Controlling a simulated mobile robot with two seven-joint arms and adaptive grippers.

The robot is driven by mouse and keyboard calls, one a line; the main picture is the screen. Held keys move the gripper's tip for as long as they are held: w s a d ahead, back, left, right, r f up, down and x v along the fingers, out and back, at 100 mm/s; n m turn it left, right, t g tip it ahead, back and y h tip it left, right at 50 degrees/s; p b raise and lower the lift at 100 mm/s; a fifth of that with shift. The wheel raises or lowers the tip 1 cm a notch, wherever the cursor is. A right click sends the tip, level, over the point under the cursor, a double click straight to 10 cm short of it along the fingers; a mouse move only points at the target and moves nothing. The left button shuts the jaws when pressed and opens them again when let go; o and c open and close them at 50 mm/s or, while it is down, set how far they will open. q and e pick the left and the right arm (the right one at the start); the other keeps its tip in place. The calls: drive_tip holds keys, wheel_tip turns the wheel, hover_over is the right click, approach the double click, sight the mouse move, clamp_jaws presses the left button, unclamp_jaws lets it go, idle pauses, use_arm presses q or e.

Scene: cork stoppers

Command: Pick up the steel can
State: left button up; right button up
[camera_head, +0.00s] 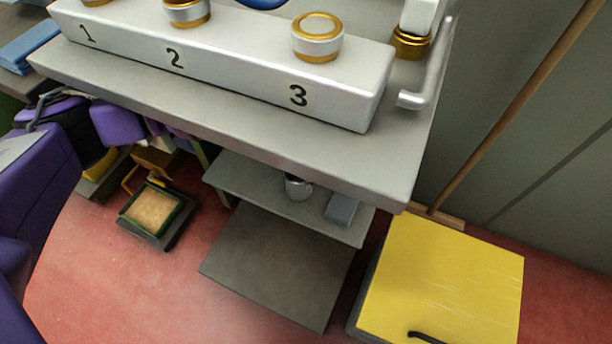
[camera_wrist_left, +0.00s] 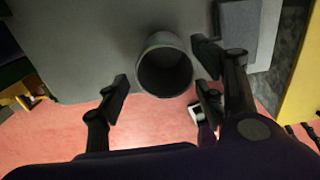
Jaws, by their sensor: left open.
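The steel can (camera_head: 298,187) stands on the grey shelf (camera_head: 255,180) under the workbench in the head view. In the left wrist view I look down into the open, dark mouth of the can (camera_wrist_left: 164,70). My left gripper (camera_wrist_left: 163,76) is open, with black fingers on both sides of the can and nothing held. A gap shows between the left finger and the can; the right fingers are close to its wall, and I cannot tell if they touch. In the head view my purple left arm goes under the bench, and its fingers are hidden.
A grey box (camera_head: 341,208) lies right of the can on the shelf. The workbench top (camera_head: 400,170) overhangs the shelf and carries a numbered block (camera_head: 230,62). A lower shelf board (camera_head: 280,265) is bare. A yellow-topped box (camera_head: 440,280) stands at right.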

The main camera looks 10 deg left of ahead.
sight(297, 179)
use_arm(q)
wheel_tip(297, 179, down, 6)
drive_tip(key=shift+d+b, duration=0.15)
drive_tip(key=shift+b, duration=0.95)
drive_tip(key=shift+r, duration=0.15)
drive_tip(key=c, duration=1.1)
